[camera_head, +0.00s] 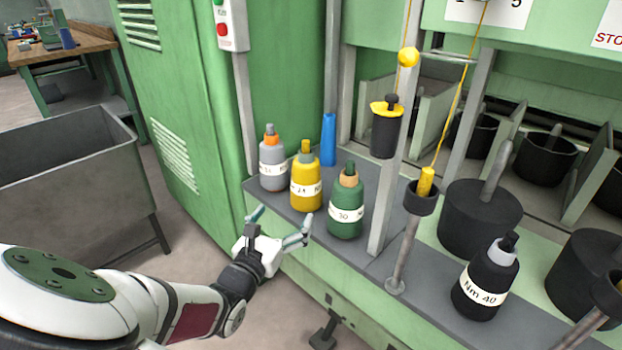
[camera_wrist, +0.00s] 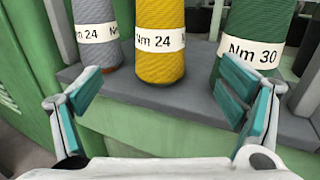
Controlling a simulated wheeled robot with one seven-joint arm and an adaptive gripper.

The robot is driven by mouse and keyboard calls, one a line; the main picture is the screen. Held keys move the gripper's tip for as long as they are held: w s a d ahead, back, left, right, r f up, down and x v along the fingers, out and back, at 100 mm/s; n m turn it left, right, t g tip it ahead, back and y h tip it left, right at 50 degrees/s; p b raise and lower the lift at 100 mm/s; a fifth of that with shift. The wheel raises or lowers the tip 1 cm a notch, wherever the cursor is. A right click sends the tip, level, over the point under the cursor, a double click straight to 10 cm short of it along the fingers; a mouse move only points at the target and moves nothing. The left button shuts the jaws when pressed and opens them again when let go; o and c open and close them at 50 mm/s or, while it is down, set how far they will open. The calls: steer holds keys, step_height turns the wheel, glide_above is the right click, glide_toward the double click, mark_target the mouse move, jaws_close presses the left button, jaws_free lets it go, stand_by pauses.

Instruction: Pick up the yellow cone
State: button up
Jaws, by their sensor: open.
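The yellow cone (camera_head: 306,182) stands upright on the grey ledge of the green machine, between a grey cone and a green cone. It has a white label band and a yellow-brown tip. In the wrist view the yellow cone (camera_wrist: 160,58) is just beyond my gripper (camera_wrist: 160,100), roughly centred between the spread fingers; its top is cut off. Its label reads Nm 24. In the head view my gripper (camera_head: 279,226) is open and empty, at the front of the ledge, before the yellow cone and apart from it.
The grey cone (camera_head: 271,165) stands left of the yellow one and the green cone (camera_head: 346,212) right. A blue tube (camera_head: 328,140) is behind. A metal post (camera_head: 390,180) rises farther right. A black cone (camera_head: 485,285) stands at front right. A metal bin (camera_head: 75,180) is at left.

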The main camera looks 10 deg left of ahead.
mark_target(301, 193)
steer(key=b+x, duration=0.1)
steer(key=x, duration=0.7)
steer(key=shift+d+b, duration=0.15)
steer(key=shift+b, duration=0.25)
steer(key=shift+r+b+x, duration=0.15)
steer(key=shift+b+x, duration=0.35)
steer(key=shift+x, duration=0.85)
steer(key=shift+r+b+x, duration=0.1)
steer(key=shift+b+x, duration=0.4)
steer(key=shift+x, duration=0.85)
steer(key=c, duration=1.7)
